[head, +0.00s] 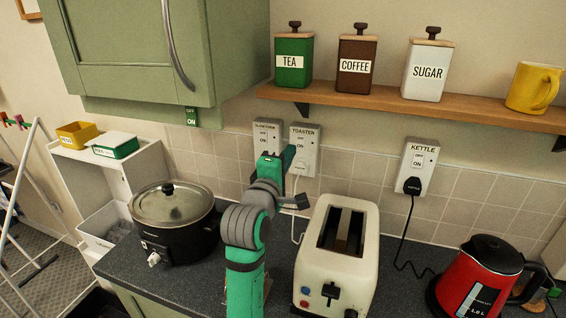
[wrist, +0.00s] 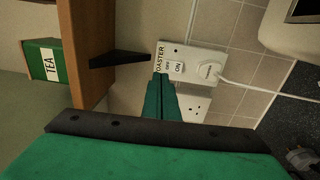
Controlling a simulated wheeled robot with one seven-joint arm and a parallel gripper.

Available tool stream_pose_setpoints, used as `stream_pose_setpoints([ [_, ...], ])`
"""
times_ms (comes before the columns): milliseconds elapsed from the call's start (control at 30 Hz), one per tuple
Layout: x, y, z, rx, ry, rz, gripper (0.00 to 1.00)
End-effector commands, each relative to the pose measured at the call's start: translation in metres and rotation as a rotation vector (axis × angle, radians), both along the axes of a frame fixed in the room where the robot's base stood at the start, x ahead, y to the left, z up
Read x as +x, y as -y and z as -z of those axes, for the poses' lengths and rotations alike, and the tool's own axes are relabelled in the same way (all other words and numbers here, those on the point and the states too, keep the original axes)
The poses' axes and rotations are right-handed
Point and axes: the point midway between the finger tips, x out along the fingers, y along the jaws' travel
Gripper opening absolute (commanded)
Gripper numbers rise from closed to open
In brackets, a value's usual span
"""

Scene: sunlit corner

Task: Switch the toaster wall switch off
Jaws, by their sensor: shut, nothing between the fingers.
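The toaster wall switch is on a white plate labelled TOASTER (head: 304,139), on the wall behind the counter. In the wrist view the plate (wrist: 200,58) appears turned sideways, with a small rocker switch (wrist: 176,67) near its label and OFF and ON marks. A white plug with a cable sits in its socket. I cannot tell which way the rocker is tilted. My gripper (head: 289,154) is shut and empty, with its fingertips (wrist: 160,80) close to the switch end of the plate. Whether they touch it I cannot tell. The cream toaster (head: 337,253) stands below on the counter.
The slow cooker's plate (head: 267,132) is just left, partly behind my gripper. The kettle plate (head: 416,165) with a black plug is farther right. A wooden shelf (head: 400,105) with canisters runs above. A slow cooker (head: 173,220) and red kettle (head: 485,275) stand on the counter.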

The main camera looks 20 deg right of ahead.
Motion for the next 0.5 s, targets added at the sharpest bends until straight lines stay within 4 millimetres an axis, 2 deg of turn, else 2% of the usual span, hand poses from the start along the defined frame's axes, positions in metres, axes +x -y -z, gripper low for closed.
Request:
stream_pose_setpoints([
  [200,-0.029,-0.021,-0.004,-0.001,0.001,0.001,0.00],
  [500,-0.041,-0.031,-0.006,0.000,0.000,0.001,0.00],
])
